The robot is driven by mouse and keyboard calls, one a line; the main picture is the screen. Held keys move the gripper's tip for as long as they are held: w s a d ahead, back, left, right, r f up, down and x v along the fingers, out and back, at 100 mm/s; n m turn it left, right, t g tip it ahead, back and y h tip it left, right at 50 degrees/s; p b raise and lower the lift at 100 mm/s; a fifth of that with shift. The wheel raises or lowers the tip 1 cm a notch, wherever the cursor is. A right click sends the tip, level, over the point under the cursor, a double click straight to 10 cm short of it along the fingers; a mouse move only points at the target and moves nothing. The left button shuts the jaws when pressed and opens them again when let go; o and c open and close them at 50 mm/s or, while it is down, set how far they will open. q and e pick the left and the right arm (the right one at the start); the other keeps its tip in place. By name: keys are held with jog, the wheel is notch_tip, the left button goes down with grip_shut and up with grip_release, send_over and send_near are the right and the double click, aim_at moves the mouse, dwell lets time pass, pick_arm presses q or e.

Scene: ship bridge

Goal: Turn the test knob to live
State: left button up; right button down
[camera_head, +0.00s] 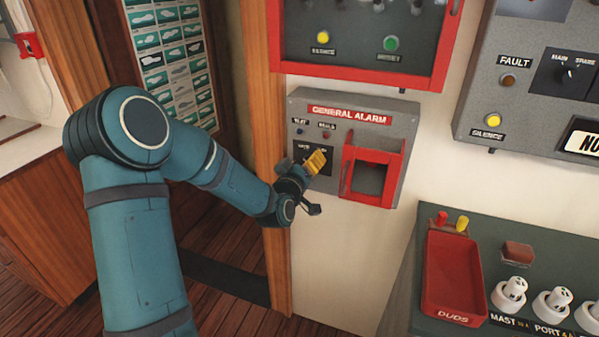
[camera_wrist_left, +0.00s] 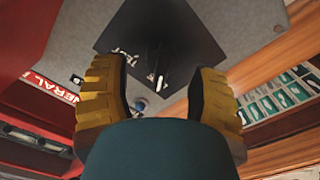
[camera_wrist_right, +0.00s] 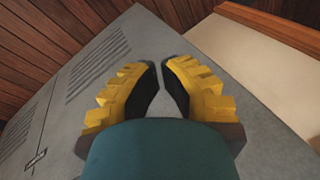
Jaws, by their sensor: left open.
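The grey general alarm panel (camera_head: 408,130) hangs on the wall, with a red-framed opening at its lower right. Its black square plate (camera_head: 301,150) with white lettering bears the test knob. My left gripper (camera_head: 318,160) is at this plate and hides the knob in the head view. In the left wrist view the black plate (camera_wrist_left: 180,35) shows with the dark knob (camera_wrist_left: 160,70) between the open fingers; contact cannot be told. The knob's setting is not clear. My right gripper (camera_wrist_right: 161,62) is out of the head view; its fingers are a narrow gap apart, with nothing seen between them.
A red-framed box (camera_head: 365,73) hangs just above the panel. A grey fault panel (camera_head: 480,90) is at the upper right. A console with a red duds tray (camera_head: 428,270) stands at the lower right. A grey vented surface (camera_wrist_right: 100,70) lies before my right gripper.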

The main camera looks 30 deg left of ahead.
pick_arm(q)
jog(key=v, duration=1.1)
jog(key=shift+s, duration=0.15)
jog(key=d+f+m+g+h, duration=0.25)
jog(key=d+f, duration=0.35)
jog(key=f, duration=0.3)
jog(key=d+f+m+g+h, duration=0.1)
jog(key=d+f+g+h, duration=0.25)
jog(key=d+f, duration=0.45)
jog(key=s+d+f+m+g+h, duration=0.2)
jog(key=s+d+f+m+g, duration=0.2)
jog(key=s+d+f+g, duration=0.5)
jog(key=s+d+f, duration=0.2)
jog(key=s+f, duration=0.3)
jog(key=f, duration=0.1)
jog(key=shift+s+d+m+g, duration=0.2)
jog(key=shift+d+m+g, duration=0.05)
jog(key=shift+m+g, duration=0.15)
jog(key=shift+f, duration=0.1)
